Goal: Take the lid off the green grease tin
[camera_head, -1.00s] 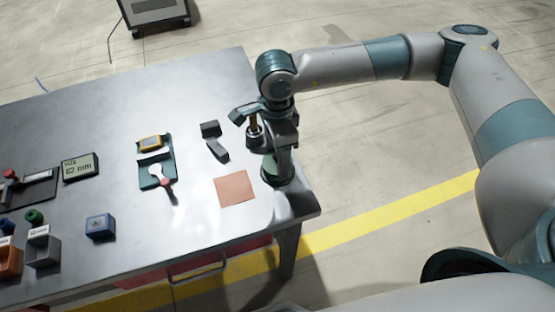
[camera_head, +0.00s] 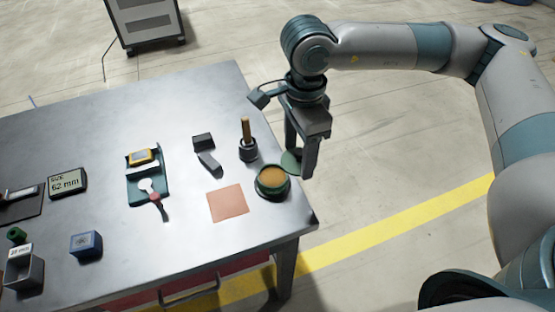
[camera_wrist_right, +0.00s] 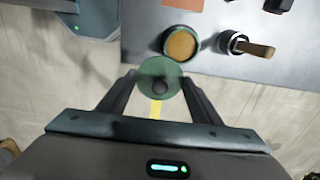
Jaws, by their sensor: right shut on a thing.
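The green grease tin (camera_head: 272,184) stands upright near the right corner of the table, uncovered, with tan grease showing inside. It also shows in the right wrist view (camera_wrist_right: 166,51). The green lid (camera_head: 291,162) is off the tin, between the fingers of my right gripper (camera_head: 300,170). In the right wrist view the lid (camera_wrist_right: 158,70) is a round green disc with a dark knob, and the right gripper (camera_wrist_right: 158,88) is shut on it. The lid is above and to the right of the tin, past the table's edge in the head view. My left gripper is not in view.
A wooden-handled brush in a dark pot (camera_head: 248,151) stands just behind the tin. An orange square mat (camera_head: 228,203) lies left of the tin.

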